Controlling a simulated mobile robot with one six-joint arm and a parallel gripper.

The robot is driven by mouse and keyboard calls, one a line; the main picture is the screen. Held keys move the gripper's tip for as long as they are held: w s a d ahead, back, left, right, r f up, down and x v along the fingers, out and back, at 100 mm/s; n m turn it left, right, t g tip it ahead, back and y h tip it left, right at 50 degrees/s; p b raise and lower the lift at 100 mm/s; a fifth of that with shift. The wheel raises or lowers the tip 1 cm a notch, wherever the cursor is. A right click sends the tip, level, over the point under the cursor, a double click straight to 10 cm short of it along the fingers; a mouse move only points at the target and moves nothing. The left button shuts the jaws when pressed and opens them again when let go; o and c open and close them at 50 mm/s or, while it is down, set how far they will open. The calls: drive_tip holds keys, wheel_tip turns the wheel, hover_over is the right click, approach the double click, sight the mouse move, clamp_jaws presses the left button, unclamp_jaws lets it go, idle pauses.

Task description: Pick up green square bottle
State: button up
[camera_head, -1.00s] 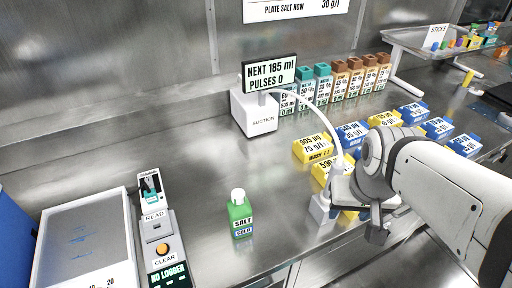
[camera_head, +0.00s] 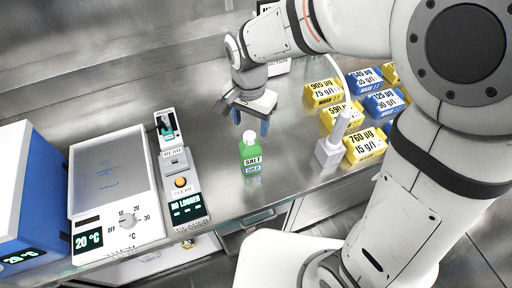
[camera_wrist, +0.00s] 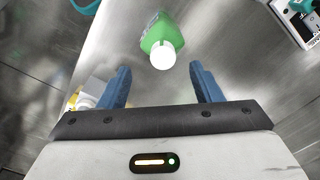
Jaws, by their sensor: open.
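The green square bottle (camera_head: 250,157) stands upright on the metal bench, with a white cap and a label reading SALT. My gripper (camera_head: 251,122) is open and empty, just behind and above the bottle in the head view. In the wrist view the bottle (camera_wrist: 161,38) lies ahead of the two blue fingers of my gripper (camera_wrist: 158,82), roughly centred between them, with its white cap toward me. The fingers do not touch it.
A reader device (camera_head: 181,180) and a hot plate (camera_head: 112,175) stand left of the bottle. A white stand with a nozzle (camera_head: 331,148) and yellow and blue wash boxes (camera_head: 366,145) stand to the right. Bare bench surrounds the bottle.

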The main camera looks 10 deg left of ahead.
sight(250, 135)
drive_tip(key=f, duration=0.4)
drive_tip(key=f+p, duration=0.1)
drive_tip(key=f, duration=0.1)
drive_tip(key=shift+w+a+f, duration=0.15)
drive_tip(key=shift+w, duration=0.1)
clamp_jaws()
idle(0.3)
drive_tip(key=shift+s, duration=0.1)
